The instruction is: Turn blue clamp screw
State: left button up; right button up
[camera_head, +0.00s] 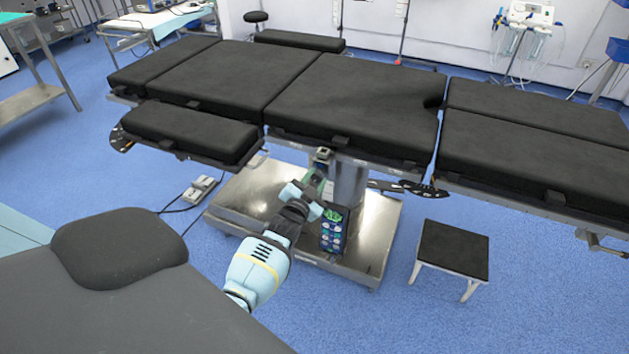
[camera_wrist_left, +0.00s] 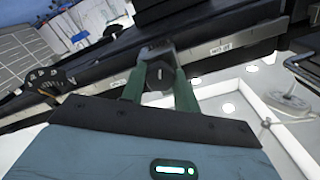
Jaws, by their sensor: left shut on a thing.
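The black padded operating table (camera_head: 350,100) spans the head view. A small clamp (camera_head: 322,155) hangs at its near side rail, above the table's column. My left gripper (camera_head: 317,178) reaches up to it from below. In the left wrist view the green fingers (camera_wrist_left: 158,70) are shut on a small dark grey part of the clamp, the clamp screw (camera_wrist_left: 158,76), just below the side rail (camera_wrist_left: 222,48). No blue colour shows on it there; its far side is hidden. My right gripper is in neither view.
A black-topped step stool (camera_head: 453,248) stands to the right. Grey foot pedals (camera_head: 199,189) lie on the blue floor at left. The side pad (camera_head: 190,132) juts out left of the arm.

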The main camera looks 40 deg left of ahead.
pick_arm(q)
jog(key=o, duration=1)
jog(key=shift+c, duration=0.2)
jog(key=shift+s, duration=0.1)
jog(key=p+v, duration=0.1)
jog(key=v, duration=0.6)
jog(key=shift+s, duration=0.3)
jog(key=shift+d, duration=0.1)
